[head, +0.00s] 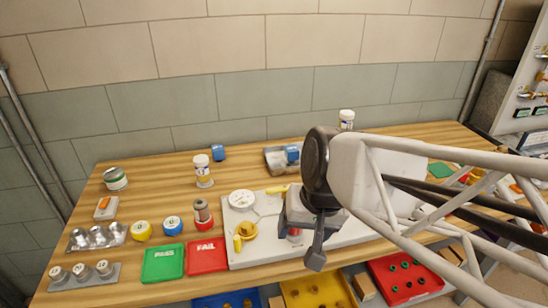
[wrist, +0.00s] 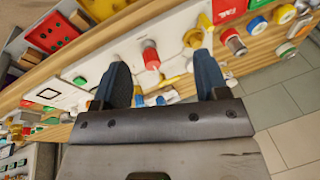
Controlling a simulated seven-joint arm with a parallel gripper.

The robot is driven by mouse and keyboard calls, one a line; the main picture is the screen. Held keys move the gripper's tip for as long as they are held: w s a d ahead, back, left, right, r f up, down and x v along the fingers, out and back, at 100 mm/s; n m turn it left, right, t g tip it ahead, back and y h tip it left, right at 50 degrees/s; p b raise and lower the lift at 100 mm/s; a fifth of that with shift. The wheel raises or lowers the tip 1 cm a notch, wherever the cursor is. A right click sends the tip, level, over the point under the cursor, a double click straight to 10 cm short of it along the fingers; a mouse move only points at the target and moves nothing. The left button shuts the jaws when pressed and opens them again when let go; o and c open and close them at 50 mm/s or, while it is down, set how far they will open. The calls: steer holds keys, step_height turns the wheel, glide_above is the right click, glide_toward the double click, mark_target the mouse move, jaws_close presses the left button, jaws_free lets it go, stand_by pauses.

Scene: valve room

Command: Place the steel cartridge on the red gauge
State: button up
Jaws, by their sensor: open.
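The steel cartridge (head: 201,205) is a short grey cylinder. In the wrist view the cartridge (wrist: 238,47) and the red gauge (wrist: 228,35) show at the upper right, with the cartridge apart from my fingers. My gripper (head: 302,240) is open over the white panel, well to the right of the cartridge. In the wrist view my gripper (wrist: 163,62) has its fingers spread, with a red knob (wrist: 151,55) visible between them and nothing held.
The white panel (head: 265,225) carries a dial and yellow valve handles. Green PASS (head: 163,262) and red FAIL (head: 206,255) trays lie left of it. Blue (head: 172,225) and yellow (head: 141,231) gauges stand further left. A white-capped jar (head: 203,170) stands behind. Bins hang below the front edge.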

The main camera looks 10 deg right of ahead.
steer(key=shift+s+d+r+n+h, duration=0.25)
steer(key=shift+s+d+n+h, duration=0.1)
steer(key=shift+d, duration=0.25)
steer(key=shift+s+d+r+n+h, duration=0.3)
steer(key=shift+d+h, duration=0.1)
steer(key=shift+d, duration=0.25)
steer(key=shift+s+d+r+n+h, duration=0.25)
steer(key=shift+d+n+h, duration=0.1)
steer(key=shift+d, duration=0.25)
